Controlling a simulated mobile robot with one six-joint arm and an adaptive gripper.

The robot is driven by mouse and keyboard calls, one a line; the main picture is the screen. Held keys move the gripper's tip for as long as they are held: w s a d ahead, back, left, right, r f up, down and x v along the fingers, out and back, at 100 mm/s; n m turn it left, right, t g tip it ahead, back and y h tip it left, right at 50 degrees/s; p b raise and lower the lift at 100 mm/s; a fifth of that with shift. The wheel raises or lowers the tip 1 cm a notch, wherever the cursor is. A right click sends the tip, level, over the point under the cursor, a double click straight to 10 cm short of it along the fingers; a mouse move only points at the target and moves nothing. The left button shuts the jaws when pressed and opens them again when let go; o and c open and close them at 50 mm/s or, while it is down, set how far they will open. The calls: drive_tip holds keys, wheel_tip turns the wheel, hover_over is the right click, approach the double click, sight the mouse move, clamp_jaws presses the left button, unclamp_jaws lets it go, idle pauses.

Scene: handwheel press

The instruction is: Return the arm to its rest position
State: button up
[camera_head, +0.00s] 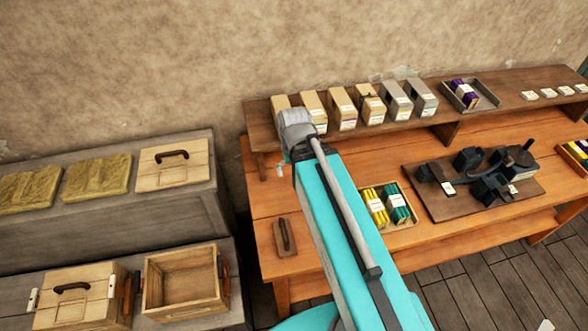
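My turquoise arm reaches from the bottom of the head view up and away over the wooden workbench (430,257). Its far end, a grey joint, is in front of the bench's raised shelf (262,126), near the left boxes. My gripper is not visible; the arm hides whatever lies beyond that joint. I cannot see whether it holds anything.
Several upright boxes (398,101) line the shelf beside my arm. A tray (409,222) with yellow and green packs and a black device on a board (437,206) are right of it. Left are an open wooden crate (183,277) and a lidded one (82,297).

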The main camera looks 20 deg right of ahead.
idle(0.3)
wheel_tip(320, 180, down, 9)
drive_tip(key=b, duration=0.8)
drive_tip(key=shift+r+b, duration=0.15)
drive_tip(key=shift+b, duration=0.25)
idle(0.5)
